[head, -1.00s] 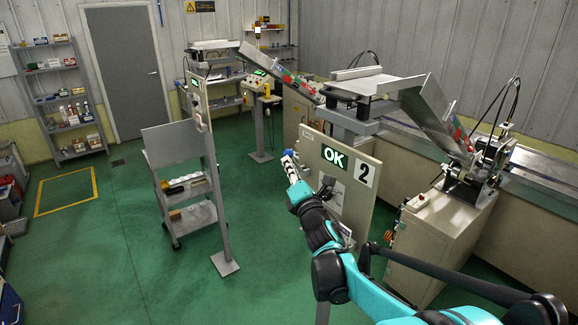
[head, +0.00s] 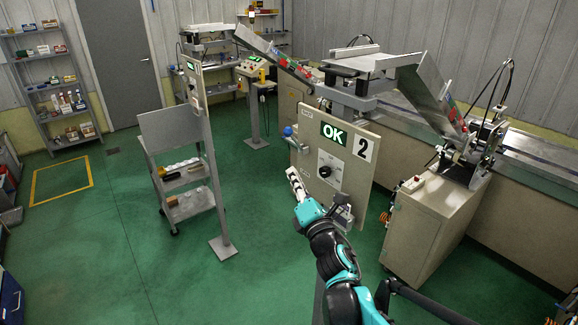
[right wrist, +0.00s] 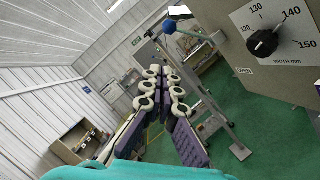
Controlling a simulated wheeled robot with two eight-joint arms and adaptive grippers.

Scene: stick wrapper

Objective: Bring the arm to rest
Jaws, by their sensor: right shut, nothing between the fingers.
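My right arm reaches up from the bottom of the head view. Its gripper (head: 293,174) is shut and empty, in front of the panel's lower left side and apart from the black knob (head: 325,171). In the right wrist view the gripper's pale-ringed fingers (right wrist: 168,75) lie close together with nothing between them. The knob (right wrist: 264,43) sits on a dial marked 120 to 150, "WIDTH mm". Its exact setting is hard to read. My left gripper is not in view.
The beige panel (head: 361,187) has a green OK display (head: 333,132) and a "2". A blue-ball lever (head: 289,131) stands at its left edge. A grey cart (head: 188,205) and post (head: 223,247) stand left. Green floor (head: 100,245) is clear at lower left.

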